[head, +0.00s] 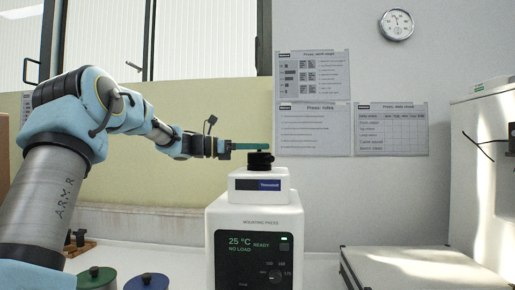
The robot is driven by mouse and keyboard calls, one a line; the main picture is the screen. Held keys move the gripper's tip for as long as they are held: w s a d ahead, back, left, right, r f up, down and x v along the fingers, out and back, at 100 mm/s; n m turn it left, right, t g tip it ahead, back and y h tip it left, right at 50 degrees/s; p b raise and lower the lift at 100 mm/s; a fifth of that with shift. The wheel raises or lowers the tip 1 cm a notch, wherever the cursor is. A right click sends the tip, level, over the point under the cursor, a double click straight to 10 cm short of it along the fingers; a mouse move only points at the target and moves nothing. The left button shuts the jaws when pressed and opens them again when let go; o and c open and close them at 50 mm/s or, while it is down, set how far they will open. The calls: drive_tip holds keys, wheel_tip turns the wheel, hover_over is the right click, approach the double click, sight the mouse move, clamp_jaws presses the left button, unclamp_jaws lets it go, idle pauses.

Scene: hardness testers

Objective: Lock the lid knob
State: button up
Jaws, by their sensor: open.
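The white mounting press (253,222) stands at the centre of the head view. Its display reads 25 °C, READY and NO LOAD. The black round lid knob (260,161) sits on top of the press's white upper housing. My gripper (263,148) reaches in from the left with its teal fingers level, at the top of the knob. The fingers are open and overlap the knob's upper part in the picture. I cannot tell whether they touch it. The knob's top is partly hidden by the fingers.
A light flat-topped box (415,270) lies on the bench at right, beside a white cabinet (485,180). A green-lidded pot (96,276) and a blue-lidded pot (147,282) stand at front left. Printed sheets (312,128) hang on the wall behind.

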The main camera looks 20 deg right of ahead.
drive_tip(key=b+v, duration=0.1)
drive_tip(key=v, duration=0.9)
drive_tip(key=shift+a, duration=0.25)
